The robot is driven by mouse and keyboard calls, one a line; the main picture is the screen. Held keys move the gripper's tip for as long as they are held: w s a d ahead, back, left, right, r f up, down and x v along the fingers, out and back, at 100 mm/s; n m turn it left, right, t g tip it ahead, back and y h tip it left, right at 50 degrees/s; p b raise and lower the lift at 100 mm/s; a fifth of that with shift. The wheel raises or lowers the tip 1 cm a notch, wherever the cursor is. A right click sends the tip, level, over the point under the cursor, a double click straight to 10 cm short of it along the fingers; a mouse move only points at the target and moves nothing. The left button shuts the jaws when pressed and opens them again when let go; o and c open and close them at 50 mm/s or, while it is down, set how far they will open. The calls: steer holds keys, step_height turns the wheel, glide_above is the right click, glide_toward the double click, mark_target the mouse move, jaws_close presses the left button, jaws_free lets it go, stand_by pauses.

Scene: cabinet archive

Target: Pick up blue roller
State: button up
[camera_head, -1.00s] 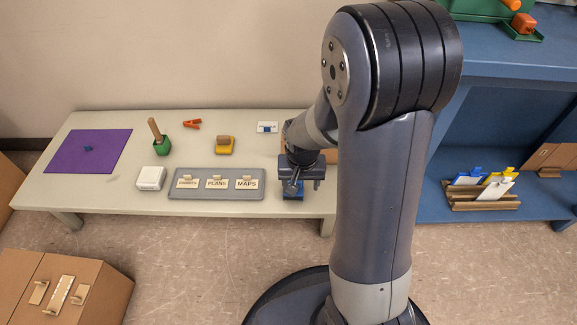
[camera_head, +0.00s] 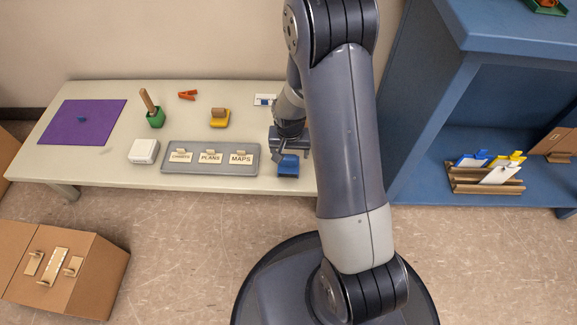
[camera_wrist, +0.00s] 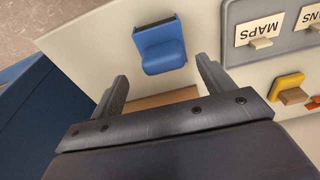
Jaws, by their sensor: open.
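The blue roller (camera_head: 288,166) is at the front right of the pale table, just right of the grey label tray. In the wrist view the blue roller (camera_wrist: 163,50) shows a rounded blue body with a flat dark edge, lying just beyond my fingertips, roughly between their lines. My gripper (camera_head: 290,142) is behind the roller in the head view, its wrist partly hidden by my arm. In the wrist view my gripper (camera_wrist: 163,72) has its two fingers wide apart with nothing between them. No contact with the roller shows.
The grey tray (camera_head: 210,170) with label cards is close left of the roller. A blue cabinet (camera_head: 411,150) is to the right.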

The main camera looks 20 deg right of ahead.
mark_target(288, 156)
steer(key=f, duration=0.2)
steer(key=f+b, duration=0.1)
steer(key=f, duration=0.1)
steer(key=shift+w+a+b, duration=0.1)
steer(key=shift+w+b, duration=0.2)
steer(key=shift+w, duration=0.1)
steer(key=shift+c, duration=0.2)
steer(key=c, duration=1.1)
steer(key=shift+r, duration=0.1)
step_height(288, 156, up, 10)
steer(key=p, duration=0.4)
